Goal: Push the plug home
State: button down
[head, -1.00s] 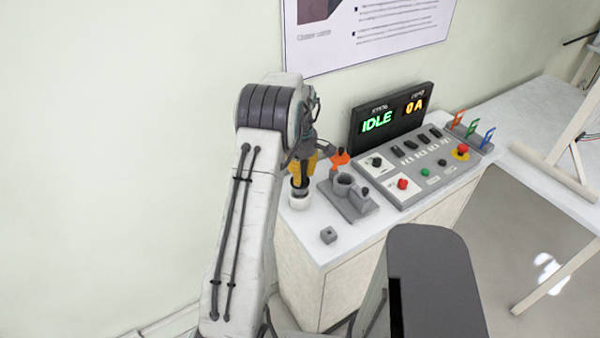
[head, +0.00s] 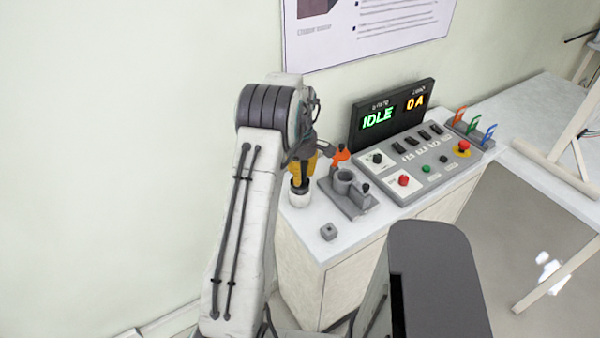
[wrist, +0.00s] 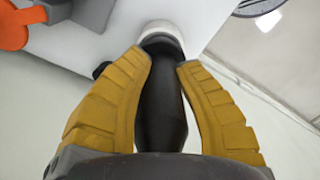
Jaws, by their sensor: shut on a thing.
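The plug (wrist: 162,105) is a black, thick-handled piece standing roughly upright between the yellow fingers of my gripper (wrist: 164,62). My gripper (head: 303,168) is shut on it, near the left end of the bench. Below the plug is a white round socket (head: 299,199), which also shows in the wrist view (wrist: 162,30). The plug's lower end meets the socket's dark top; how deep it sits is hidden. In the head view my arm covers part of the gripper.
A grey fixture (head: 346,190) with an orange-red part (head: 341,154) stands just right of the socket. A control panel (head: 420,160) and a display (head: 392,112) reading IDLE and 0 A are farther right.

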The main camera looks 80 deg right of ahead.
jog(key=shift+f+b, duration=0.95)
jog(key=shift+f, duration=0.45)
jog(key=c, duration=0.9)
grip_release()
notch_tip(320, 180, up, 12)
jog(key=shift+r, duration=0.1)
jog(key=shift+w, duration=0.1)
